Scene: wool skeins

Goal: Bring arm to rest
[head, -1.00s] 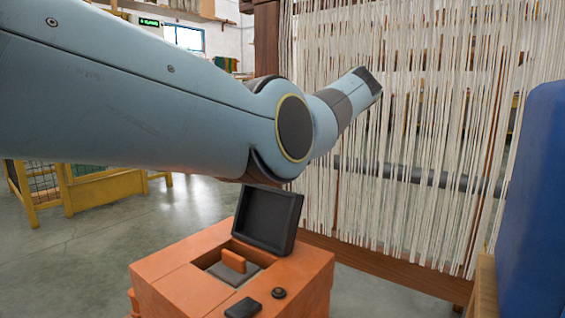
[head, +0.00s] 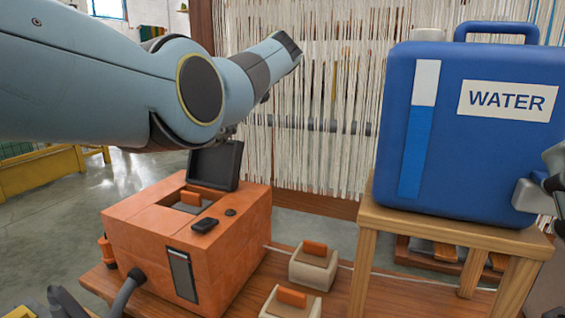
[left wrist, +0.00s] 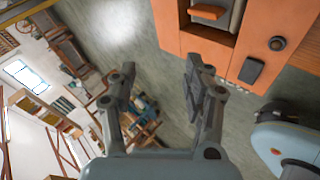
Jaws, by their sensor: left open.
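My left arm (head: 110,85) comes in from the left in the head view and crosses above the orange box, its far end raised in front of the hanging yarn. Its gripper is not clear in that view. In the left wrist view my left gripper (left wrist: 160,70) shows two dark fingers well apart with nothing between them, over the floor beside the orange box. At the right edge of the head view, a cut-off grey part (head: 549,183) in front of the blue water container looks like my right gripper; its jaws cannot be made out.
The orange box (head: 225,265) with its raised dark lid (head: 215,166) stands on a wooden bench (head: 339,290). Two pale blocks with orange tops (head: 313,266) lie beside it. A blue water container (head: 470,125) sits on a wooden stand (head: 440,231). Hanging yarn (head: 310,150) is behind.

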